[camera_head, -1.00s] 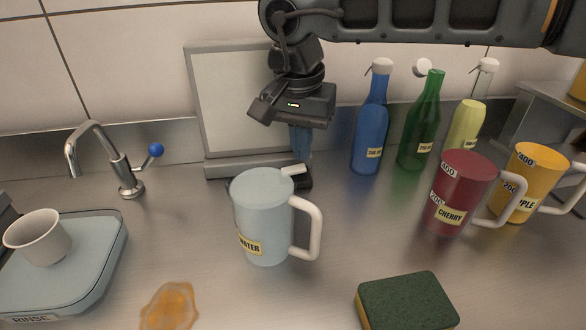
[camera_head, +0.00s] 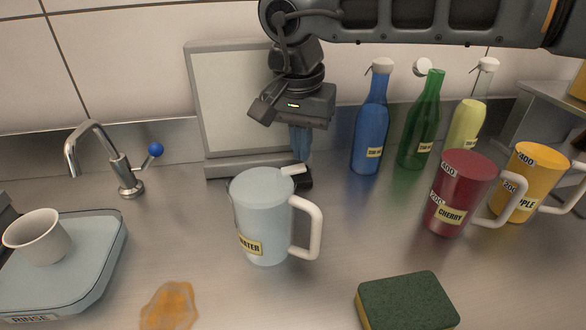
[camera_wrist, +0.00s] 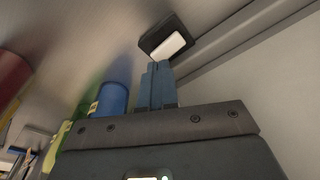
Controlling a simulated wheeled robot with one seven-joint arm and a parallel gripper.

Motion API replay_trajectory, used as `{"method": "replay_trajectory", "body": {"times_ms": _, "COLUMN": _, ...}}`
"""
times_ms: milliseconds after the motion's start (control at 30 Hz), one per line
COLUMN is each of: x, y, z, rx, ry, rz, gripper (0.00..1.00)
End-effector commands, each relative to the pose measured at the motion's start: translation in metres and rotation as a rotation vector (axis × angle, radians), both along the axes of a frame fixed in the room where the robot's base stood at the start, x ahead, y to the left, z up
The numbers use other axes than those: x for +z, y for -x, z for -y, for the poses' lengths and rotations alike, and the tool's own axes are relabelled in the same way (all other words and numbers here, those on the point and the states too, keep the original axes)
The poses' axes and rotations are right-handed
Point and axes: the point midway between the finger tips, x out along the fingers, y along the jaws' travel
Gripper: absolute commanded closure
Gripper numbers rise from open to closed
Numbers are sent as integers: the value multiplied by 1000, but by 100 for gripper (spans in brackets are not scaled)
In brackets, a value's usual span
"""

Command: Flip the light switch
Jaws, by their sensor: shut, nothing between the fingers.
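The light switch is a small black box (camera_head: 304,180) with a white rocker (camera_head: 293,169), on the counter behind the water jug. The jug hides part of it in the head view. In the wrist view the black box (camera_wrist: 152,38) and its white rocker (camera_wrist: 168,46) lie just beyond my fingertips. My gripper (camera_head: 300,156) points down over the switch, its blue fingers shut together and empty. In the wrist view the fingertips (camera_wrist: 158,67) are close to the rocker's near edge; I cannot tell whether they touch it.
The pale water jug (camera_head: 262,215) stands right in front of the switch. A grey framed panel (camera_head: 235,100) is behind. A blue bottle (camera_head: 369,130) and green bottle (camera_head: 418,130) stand to the right, with a cherry jug (camera_head: 458,195). A sponge (camera_head: 405,302) lies in front.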

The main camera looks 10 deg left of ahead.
Motion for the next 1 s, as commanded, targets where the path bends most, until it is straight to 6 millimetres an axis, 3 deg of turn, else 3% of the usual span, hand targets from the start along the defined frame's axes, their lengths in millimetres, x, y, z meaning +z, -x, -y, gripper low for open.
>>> {"method": "replay_trajectory", "body": {"times_ms": 1000, "x": -14, "y": 0, "z": 0, "rx": 0, "ry": 0, "rz": 0, "gripper": 100}}
